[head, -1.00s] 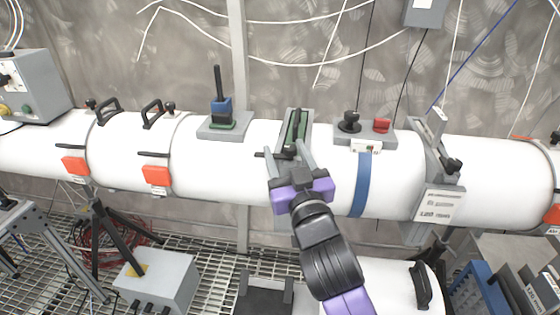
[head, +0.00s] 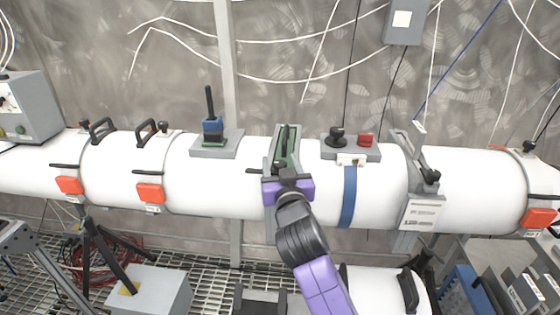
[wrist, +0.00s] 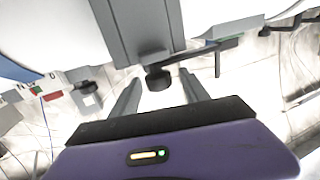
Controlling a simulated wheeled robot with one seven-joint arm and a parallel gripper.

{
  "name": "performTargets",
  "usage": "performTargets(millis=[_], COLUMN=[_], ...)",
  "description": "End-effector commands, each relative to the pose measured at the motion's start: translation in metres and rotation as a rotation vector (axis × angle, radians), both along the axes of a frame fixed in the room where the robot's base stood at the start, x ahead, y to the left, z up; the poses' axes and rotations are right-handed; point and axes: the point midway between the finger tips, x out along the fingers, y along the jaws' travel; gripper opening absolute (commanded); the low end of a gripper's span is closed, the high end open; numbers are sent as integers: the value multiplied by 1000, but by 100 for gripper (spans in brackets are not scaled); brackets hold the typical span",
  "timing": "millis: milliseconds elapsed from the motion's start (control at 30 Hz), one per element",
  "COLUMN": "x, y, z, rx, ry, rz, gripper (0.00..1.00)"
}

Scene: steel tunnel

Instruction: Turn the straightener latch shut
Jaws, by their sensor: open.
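A grey bracket (head: 285,145) with a green strip sits across the top of the white pipe, in the middle of the head view. A thin dark lever (head: 257,171) sticks out to its left; this looks like the straightener latch. The wrist view shows the bracket (wrist: 140,25), a black round knob (wrist: 158,80) at its end and the dark lever (wrist: 190,54) running right. My gripper (head: 285,170) is open in front of the bracket. In the wrist view its fingers (wrist: 160,92) stand either side of the knob; contact cannot be told.
Right of the bracket is a grey plate (head: 350,150) with a black knob and a red button. Further right is a tilted grey clamp (head: 415,170) with a label.

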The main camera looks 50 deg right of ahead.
Motion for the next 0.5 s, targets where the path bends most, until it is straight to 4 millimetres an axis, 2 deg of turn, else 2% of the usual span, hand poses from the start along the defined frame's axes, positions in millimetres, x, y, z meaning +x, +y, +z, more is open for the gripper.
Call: performTargets(millis=[267,500], x=[1,1], y=[-1,-1], z=[0,0], rx=[0,0], ry=[0,0], rz=[0,0], gripper=[53,6])
